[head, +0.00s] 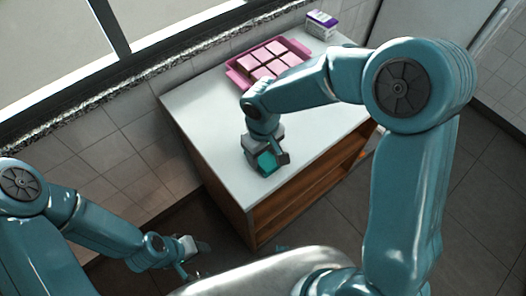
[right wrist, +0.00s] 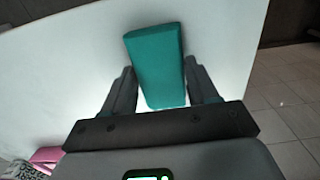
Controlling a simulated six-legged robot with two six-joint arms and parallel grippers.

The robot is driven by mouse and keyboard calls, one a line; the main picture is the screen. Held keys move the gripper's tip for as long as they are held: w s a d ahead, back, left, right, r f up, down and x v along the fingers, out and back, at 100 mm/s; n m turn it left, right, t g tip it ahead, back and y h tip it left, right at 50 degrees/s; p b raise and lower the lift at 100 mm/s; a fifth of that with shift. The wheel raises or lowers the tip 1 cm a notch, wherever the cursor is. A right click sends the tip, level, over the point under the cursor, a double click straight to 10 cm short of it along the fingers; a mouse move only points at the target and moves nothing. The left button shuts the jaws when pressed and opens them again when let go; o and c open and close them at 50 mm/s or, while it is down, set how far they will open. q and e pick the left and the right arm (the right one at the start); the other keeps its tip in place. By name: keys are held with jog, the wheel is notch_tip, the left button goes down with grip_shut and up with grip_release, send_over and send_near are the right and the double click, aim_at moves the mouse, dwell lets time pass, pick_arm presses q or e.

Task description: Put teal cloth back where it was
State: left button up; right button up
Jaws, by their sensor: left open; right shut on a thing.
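The teal cloth (head: 266,160) is a folded block at the near end of the white tabletop. My right gripper (head: 269,167) reaches down to it and is shut on it. In the right wrist view the cloth (right wrist: 155,62) stands between the two fingers (right wrist: 160,88) and sticks out past their tips. I cannot tell whether the cloth touches the tabletop. My left gripper (head: 194,259) is open and empty, low to the left of the table, away from the cloth.
A pink tray (head: 238,80) with several pale pink squares stands at the back of the table (head: 200,98). A purple and white box (head: 321,24) stands at the far corner. The left part of the tabletop is clear. The table has an open wooden shelf (head: 300,195) below.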

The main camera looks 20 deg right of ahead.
aim_at(263, 156)
jog(key=shift+f, duration=0.2)
jog(key=o, duration=1.1)
jog(key=shift+r, duration=0.1)
notch_tip(263, 156, up, 12)
jog(key=shift+r, duration=0.15)
jog(key=shift+s, duration=0.1)
